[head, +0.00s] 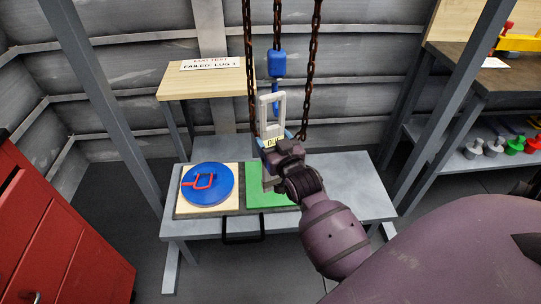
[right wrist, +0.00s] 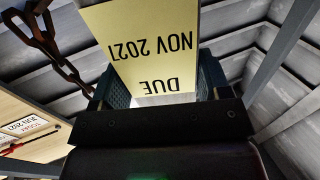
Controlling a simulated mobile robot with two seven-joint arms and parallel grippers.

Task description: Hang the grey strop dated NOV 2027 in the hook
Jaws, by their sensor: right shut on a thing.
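The grey strop (head: 272,112) stands upright as a pale loop above my right gripper (head: 272,143). My right gripper is shut on its lower end, where the yellow tag shows. In the right wrist view the tag (right wrist: 150,45) fills the space between the fingers (right wrist: 158,88) and reads upside down DUE NOV 2027. The blue hook (head: 277,65) hangs from a chain just above the strop. Its lower part overlaps the strop's top in the head view; I cannot tell whether the loop is on the hook. My left gripper is not in view.
Two rusty chains (head: 314,60) hang either side of the hook. Below is a grey bench (head: 345,190) with a blue disc (head: 208,184) and a green mat (head: 262,190). A wooden table (head: 195,83) stands behind, a red cabinet (head: 60,220) at left, a shelf (head: 470,160) at right.

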